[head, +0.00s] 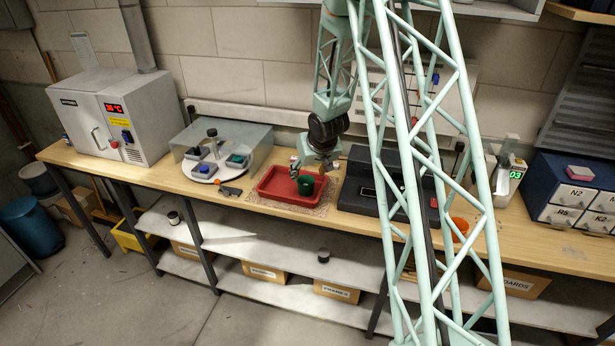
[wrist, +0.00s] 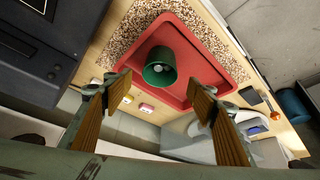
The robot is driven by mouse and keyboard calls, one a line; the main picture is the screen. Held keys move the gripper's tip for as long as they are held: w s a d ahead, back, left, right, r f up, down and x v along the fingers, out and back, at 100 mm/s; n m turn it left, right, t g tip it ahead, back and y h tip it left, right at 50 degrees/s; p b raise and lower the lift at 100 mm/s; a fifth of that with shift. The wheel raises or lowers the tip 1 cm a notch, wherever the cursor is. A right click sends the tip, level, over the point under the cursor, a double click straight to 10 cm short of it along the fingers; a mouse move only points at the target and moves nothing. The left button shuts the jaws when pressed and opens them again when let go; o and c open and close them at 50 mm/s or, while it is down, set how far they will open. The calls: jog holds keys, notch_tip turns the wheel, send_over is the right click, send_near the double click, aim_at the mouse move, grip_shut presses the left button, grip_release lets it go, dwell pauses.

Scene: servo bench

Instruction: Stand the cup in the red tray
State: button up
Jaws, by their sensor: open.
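The green cup (head: 306,187) stands upright inside the red tray (head: 272,191), toward its right end. In the wrist view the cup (wrist: 170,49) shows its open mouth, and the floor of the tray (wrist: 205,62) shows around it. My gripper (head: 320,166) is just above and behind the cup in the head view. In the wrist view my gripper (wrist: 162,84) is open, with one finger off to each side of the cup and gaps between. Nothing is held. The cup's base is partly hidden by its own body in the wrist view.
The tray lies on a speckled mat (wrist: 122,38). A dark box (head: 353,198) stands close on the right. An orange-handled tool (head: 230,191) lies between stand and tray. The wall is close behind.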

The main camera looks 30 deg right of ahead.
jog(key=shift+p+v, duration=0.3)
jog(key=shift+v, duration=1.75)
jog(key=s+a+r, duration=0.4)
jog(key=s+r, duration=0.3)
jog(key=r, duration=0.2)
jog(key=s+a+r+g, duration=0.1)
jog(key=s+a+r, duration=0.3)
jog(key=s+r, duration=0.5)
jog(key=s+a+r, duration=0.4)
jog(key=s+r, duration=0.2)
jog(key=r, duration=0.4)
jog(key=s+a+r, duration=0.2)
jog(key=s+a, duration=0.2)
jog(key=s, duration=0.6)
jog(key=s+a+r+n, duration=0.1)
jog(key=s+a, duration=0.3)
jog(key=s, duration=0.6)
jog(key=s+a+r+n+y, duration=0.1)
jog(key=s+a+r, duration=0.2)
jog(key=s, duration=0.6)
jog(key=shift+s+a+r+g, duration=0.35)
jog(key=shift+s+a+g, duration=0.05)
jog(key=shift+a, duration=0.1)
